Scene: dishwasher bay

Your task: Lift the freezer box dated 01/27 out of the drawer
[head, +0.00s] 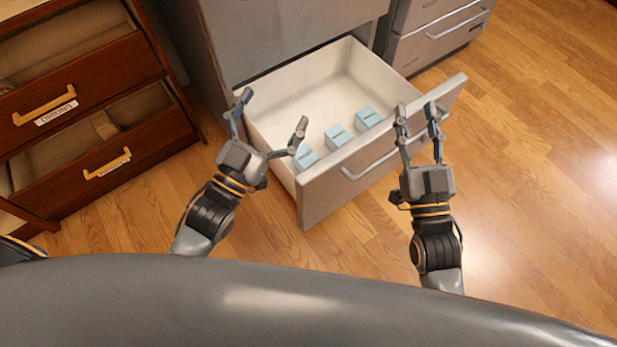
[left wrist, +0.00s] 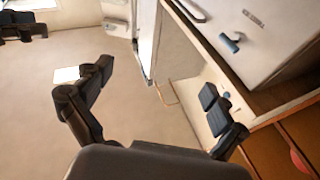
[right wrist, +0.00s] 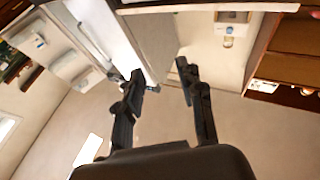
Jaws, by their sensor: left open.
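The drawer (head: 315,115) is pulled out, and its white inside shows. Three small light-blue boxes stand in a row along its front wall: a left one (head: 306,157), a middle one (head: 338,137) and a right one (head: 368,118). No date is readable on any of them. My left gripper (head: 273,110) is open and empty over the left part of the drawer, left of the boxes. My right gripper (head: 416,109) has its fingers apart with nothing between them, at the drawer's right front, right of the boxes. Neither wrist view clearly shows the boxes.
The drawer front carries a long bar handle (head: 385,155). A dark wooden cabinet (head: 75,75) with open drawers and brass-coloured handles stands at the left. Another grey unit (head: 430,30) stands at the back right. The wooden floor (head: 540,170) at the right is clear.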

